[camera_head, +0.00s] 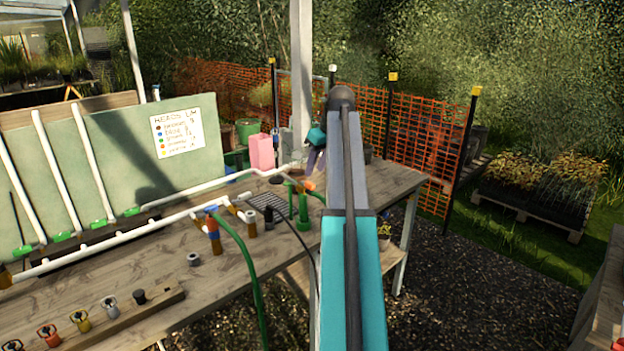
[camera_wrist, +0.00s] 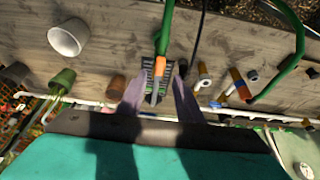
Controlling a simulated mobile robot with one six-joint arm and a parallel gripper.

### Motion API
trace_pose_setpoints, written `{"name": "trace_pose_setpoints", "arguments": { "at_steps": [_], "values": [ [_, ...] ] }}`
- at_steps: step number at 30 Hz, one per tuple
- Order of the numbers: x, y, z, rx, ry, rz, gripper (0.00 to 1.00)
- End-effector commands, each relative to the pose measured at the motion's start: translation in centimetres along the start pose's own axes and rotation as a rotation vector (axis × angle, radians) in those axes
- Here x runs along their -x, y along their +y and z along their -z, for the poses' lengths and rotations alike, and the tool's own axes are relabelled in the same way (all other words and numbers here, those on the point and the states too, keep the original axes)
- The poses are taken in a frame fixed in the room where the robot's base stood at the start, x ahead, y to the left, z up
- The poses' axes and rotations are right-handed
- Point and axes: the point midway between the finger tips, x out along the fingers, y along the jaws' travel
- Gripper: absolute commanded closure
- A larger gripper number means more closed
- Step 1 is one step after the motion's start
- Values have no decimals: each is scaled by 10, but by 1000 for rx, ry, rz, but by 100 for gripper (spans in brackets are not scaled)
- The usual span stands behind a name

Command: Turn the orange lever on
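An orange lever-like piece (camera_head: 308,185) shows by the white pipe at the bench's far end, close to the green fittings. In the wrist view an orange piece (camera_wrist: 160,67) with a grey part sits at the end of a green hose, over a dark grate. My gripper (camera_wrist: 157,88) is open, its two grey-purple fingers apart on either side of this area. I cannot tell whether either finger touches the orange piece. In the head view my gripper (camera_head: 316,155) is partly hidden behind my arm, just above the orange piece. The lever's exact angle is unclear.
White pipes (camera_head: 120,238) run along the wooden bench (camera_head: 70,290). Green hoses (camera_head: 250,275) hang over its front edge. A blue and orange fitting (camera_head: 213,228) stands nearby. A pink container (camera_head: 262,152) is behind. A white cup (camera_wrist: 68,38) shows in the wrist view.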

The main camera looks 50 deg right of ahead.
Motion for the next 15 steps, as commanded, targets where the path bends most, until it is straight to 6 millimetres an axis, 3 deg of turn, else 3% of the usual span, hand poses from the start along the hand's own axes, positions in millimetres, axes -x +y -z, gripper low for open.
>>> {"name": "trace_pose_setpoints", "arguments": {
  "at_steps": [15],
  "values": [
    [-57,1,-1,-1,0,-1,67]
  ]
}}
